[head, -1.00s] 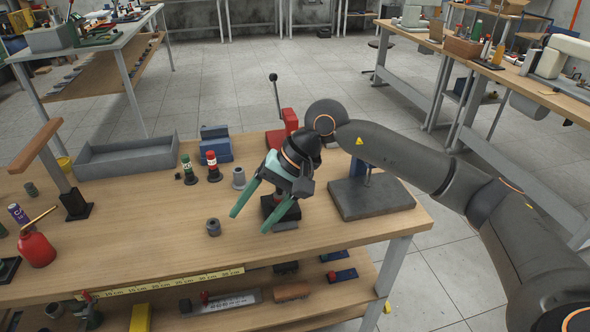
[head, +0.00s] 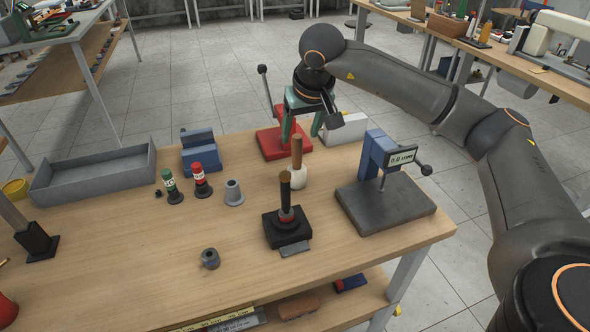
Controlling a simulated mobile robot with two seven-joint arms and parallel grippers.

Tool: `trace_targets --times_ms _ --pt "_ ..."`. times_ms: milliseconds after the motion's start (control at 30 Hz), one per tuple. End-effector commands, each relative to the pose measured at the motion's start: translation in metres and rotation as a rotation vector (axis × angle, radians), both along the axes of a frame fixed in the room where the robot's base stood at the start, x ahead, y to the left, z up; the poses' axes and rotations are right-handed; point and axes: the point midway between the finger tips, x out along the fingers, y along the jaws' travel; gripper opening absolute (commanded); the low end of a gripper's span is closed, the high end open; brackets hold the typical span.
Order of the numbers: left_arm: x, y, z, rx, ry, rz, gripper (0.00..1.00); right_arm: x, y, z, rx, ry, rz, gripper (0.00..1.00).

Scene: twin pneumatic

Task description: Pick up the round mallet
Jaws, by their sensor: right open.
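A round mallet (head: 298,177) stands upright on the workbench, its pale rounded head down and its wooden handle pointing up. My right gripper (head: 301,136) is open and empty, with green fingers pointing down. In the picture its fingers flank the top of the mallet's handle and overlap the red press behind; I cannot tell how far apart in depth they are. My left gripper is out of view.
A black-based stand with a dark upright handle (head: 287,220) is just in front of the mallet. A blue gauge stand (head: 384,200) is at right, a red lever press (head: 270,143) behind. Small stamps, grey cylinders and a grey tray (head: 95,178) lie left. The front bench is mostly clear.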

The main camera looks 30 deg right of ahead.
Motion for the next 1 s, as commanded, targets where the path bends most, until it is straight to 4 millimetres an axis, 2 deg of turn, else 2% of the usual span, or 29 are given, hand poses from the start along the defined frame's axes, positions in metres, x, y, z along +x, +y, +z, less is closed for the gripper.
trace_targets --times_ms 100,333,633,933,1000 --pt "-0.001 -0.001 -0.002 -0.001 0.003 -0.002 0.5 0.007 -0.002 -0.018 0.0 0.003 -0.001 0.66" --pt "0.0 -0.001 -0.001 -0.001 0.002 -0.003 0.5 0.014 -0.004 -0.034 0.001 0.001 -0.001 0.66" --pt "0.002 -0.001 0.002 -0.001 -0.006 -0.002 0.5 0.031 -0.012 -0.071 0.001 0.002 0.0 0.66" --pt "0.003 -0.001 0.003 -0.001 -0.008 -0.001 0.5 0.033 -0.013 -0.074 0.001 0.0 0.0 0.66" --pt "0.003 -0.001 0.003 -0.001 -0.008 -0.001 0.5 0.033 -0.013 -0.074 0.001 0.0 0.0 0.58"
